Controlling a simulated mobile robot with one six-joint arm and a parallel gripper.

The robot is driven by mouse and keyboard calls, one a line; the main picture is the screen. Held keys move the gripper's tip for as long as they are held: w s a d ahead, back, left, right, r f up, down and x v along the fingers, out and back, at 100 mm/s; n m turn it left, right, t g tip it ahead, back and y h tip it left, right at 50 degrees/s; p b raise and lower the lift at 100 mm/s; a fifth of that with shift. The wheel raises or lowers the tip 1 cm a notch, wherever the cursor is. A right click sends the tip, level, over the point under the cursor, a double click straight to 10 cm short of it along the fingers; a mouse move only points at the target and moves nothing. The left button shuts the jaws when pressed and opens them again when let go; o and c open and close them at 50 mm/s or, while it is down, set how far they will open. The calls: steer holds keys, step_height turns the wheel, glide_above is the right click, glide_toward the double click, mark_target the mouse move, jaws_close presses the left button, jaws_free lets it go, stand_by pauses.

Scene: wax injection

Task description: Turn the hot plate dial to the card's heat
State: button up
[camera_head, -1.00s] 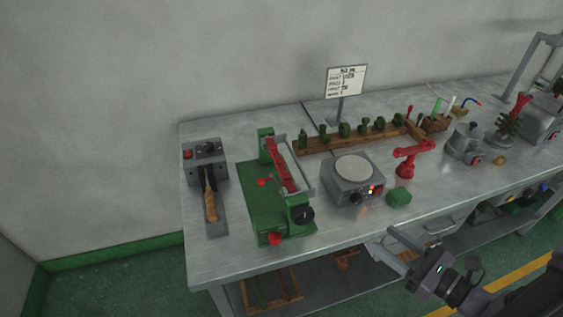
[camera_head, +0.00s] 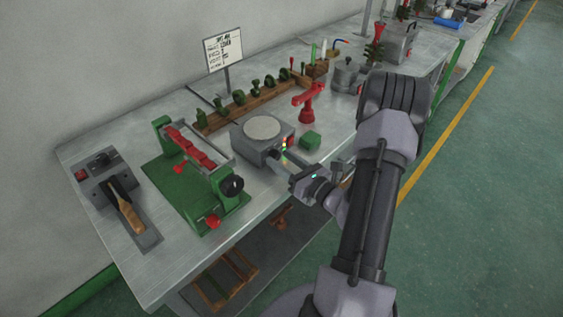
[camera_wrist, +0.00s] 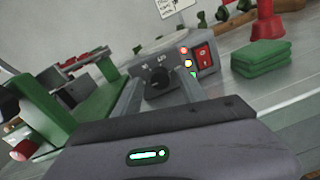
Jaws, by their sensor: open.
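The hot plate (camera_head: 247,144) is a grey box with a round pale top. It stands near the front edge of the bench. In the wrist view its black dial (camera_wrist: 158,84) is on the front face, with marks around it too small to read. Lit lamps and a red switch (camera_wrist: 203,55) sit to the dial's right. My gripper (camera_head: 284,160) is open in front of the hot plate. In the wrist view its two fingers (camera_wrist: 160,88) reach to either side of the dial; I cannot tell whether they touch it. The card (camera_head: 223,50) stands on a post behind; its writing is too small to read surely.
A green fixture (camera_head: 179,187) with red parts stands left of the hot plate. A wooden rack (camera_head: 245,104) with green pieces lies behind.

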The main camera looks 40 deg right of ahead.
steer(key=shift+w, duration=0.25)
steer(key=shift+c, duration=0.4)
jaws_close()
